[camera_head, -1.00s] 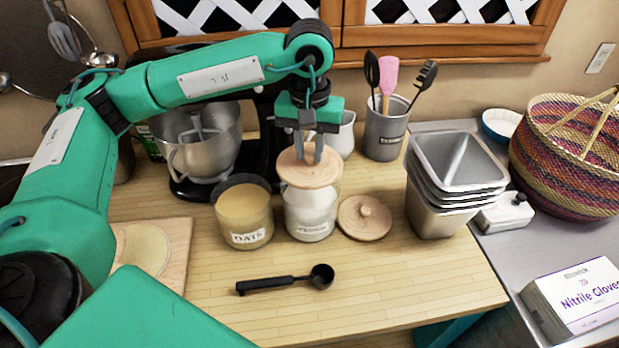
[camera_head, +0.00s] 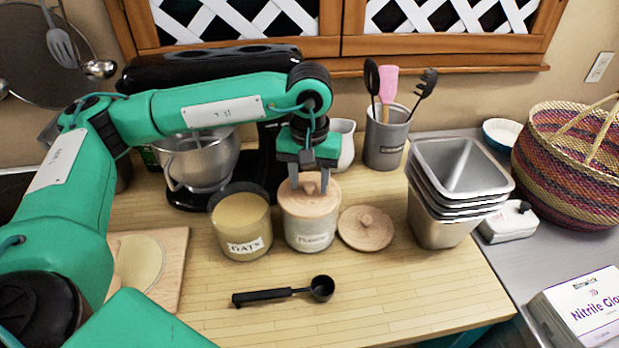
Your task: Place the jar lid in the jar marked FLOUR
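The glass jar (camera_head: 309,236) with pale contents stands on the wooden counter; the small dark word on its label is blurred but looks like FLOUR. A round wooden lid (camera_head: 310,206) sits level on its mouth. My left gripper (camera_head: 309,183) is directly above the lid, pointing down. Its two fingers are spread apart, one on each side of the lid's knob, with visible gaps, so it looks open. A second wooden lid (camera_head: 366,229) with a knob lies on the counter just right of the jar. My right gripper is not in view.
The open OATS jar (camera_head: 242,224) stands close to the left. Stacked metal tins (camera_head: 457,190) and a grey utensil crock (camera_head: 385,139) are to the right and behind. A stand mixer (camera_head: 203,160) is behind left. A black scoop (camera_head: 284,293) lies in front.

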